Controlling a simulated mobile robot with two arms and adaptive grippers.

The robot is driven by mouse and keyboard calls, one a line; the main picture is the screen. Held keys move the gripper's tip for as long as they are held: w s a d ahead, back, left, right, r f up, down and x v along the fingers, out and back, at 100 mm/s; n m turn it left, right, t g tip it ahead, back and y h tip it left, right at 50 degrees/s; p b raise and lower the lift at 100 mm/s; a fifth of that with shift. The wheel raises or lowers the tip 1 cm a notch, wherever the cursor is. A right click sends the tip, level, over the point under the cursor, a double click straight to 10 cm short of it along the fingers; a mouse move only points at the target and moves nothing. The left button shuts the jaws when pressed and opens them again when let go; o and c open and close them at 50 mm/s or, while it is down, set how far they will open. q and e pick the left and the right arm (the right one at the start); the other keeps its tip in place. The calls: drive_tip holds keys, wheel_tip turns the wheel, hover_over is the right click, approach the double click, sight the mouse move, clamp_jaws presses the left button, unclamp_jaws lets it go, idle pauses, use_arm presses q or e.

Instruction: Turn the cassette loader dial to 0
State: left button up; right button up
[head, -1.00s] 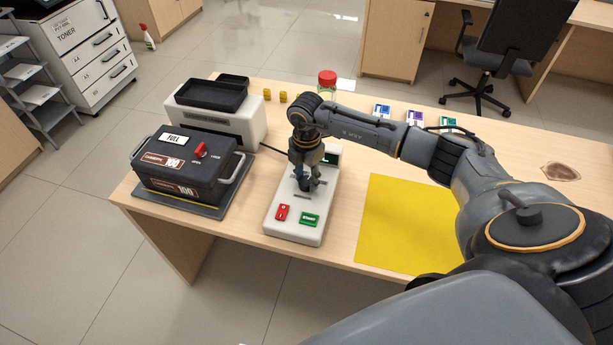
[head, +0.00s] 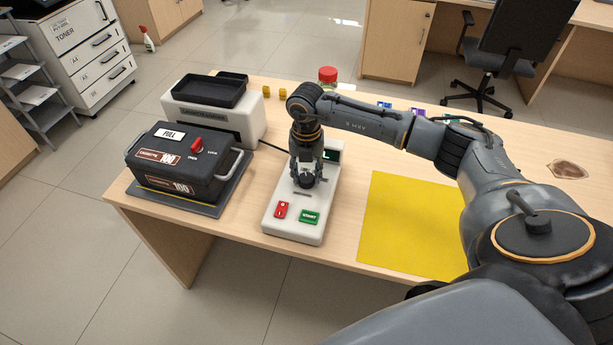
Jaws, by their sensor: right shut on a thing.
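The white control panel (head: 290,228) lies on the wooden counter, with a red button (head: 281,210) and a green START button (head: 310,217) at its near end. A black dial (head: 306,182) sits on its middle, partly covered by my right gripper (head: 306,178). My right gripper points down from above, shut on the dial with its fingers on either side. The dial's pointer and scale marks are too small and hidden to read. A small dark display (head: 331,155) shows at the panel's far end. My left gripper is not in view.
A black cassette (head: 180,165) with a red lock knob stands left of the panel on a grey base. A white machine (head: 215,118) with black trays is behind it. A yellow mat (head: 405,225) lies to the right. A red-lidded jar (head: 327,76) stands at the back.

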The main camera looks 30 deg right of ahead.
sight(307, 177)
drive_tip(key=n+b, duration=0.1)
drive_tip(key=n, duration=0.2)
drive_tip(key=shift+f+n+b, duration=0.15)
drive_tip(key=shift+n+b, duration=0.9)
drive_tip(key=shift+n, duration=0.95)
drive_tip(key=o, duration=1.2)
drive_tip(key=shift+r, duration=0.25)
wheel_tip(307, 177, up, 12)
drive_tip(key=shift+f, duration=0.1)
drive_tip(key=shift+f, duration=0.1)
